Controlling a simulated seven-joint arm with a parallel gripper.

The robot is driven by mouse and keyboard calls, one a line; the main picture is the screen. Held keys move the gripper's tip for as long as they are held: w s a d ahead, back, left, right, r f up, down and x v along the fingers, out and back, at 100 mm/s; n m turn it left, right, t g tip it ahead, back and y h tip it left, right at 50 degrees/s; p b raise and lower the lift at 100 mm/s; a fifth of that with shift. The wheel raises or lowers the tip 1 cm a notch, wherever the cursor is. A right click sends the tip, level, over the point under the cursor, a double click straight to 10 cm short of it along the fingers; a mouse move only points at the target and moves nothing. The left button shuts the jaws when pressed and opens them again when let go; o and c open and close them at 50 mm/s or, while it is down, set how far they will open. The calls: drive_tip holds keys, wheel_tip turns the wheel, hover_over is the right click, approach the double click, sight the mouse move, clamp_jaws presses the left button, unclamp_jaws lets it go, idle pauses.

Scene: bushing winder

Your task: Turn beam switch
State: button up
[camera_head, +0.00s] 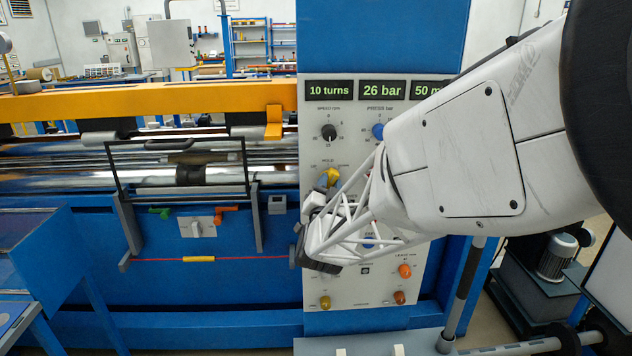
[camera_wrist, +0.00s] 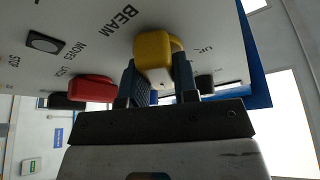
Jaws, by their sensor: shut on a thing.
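The beam switch (camera_wrist: 154,50) is a yellow knob on the light panel, beside the printed word BEAM in the wrist view. My gripper (camera_wrist: 155,82) has its two fingers on either side of the knob and is shut on it. In the head view my gripper (camera_head: 311,232) is at the left edge of the control panel (camera_head: 345,290), and it hides the knob it holds.
A red knob (camera_wrist: 90,88) and a dark button (camera_wrist: 43,42) are close to my fingers. Another yellow knob (camera_head: 329,178) is above my gripper, and an orange knob (camera_head: 404,271) is at lower right. A red cord (camera_head: 240,258) runs to the left.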

drive_tip(key=n+y, duration=0.2)
drive_tip(key=n, duration=0.1)
drive_tip(key=n+y, duration=0.1)
drive_tip(key=n, duration=0.3)
drive_tip(key=shift+n+t+y, duration=0.3)
drive_tip(key=shift+t+y, duration=0.1)
drive_tip(key=o, duration=0.9)
drive_tip(key=shift+s, duration=0.15)
drive_tip(key=shift+v, duration=3.8)
drive_tip(key=shift+d, duration=0.15)
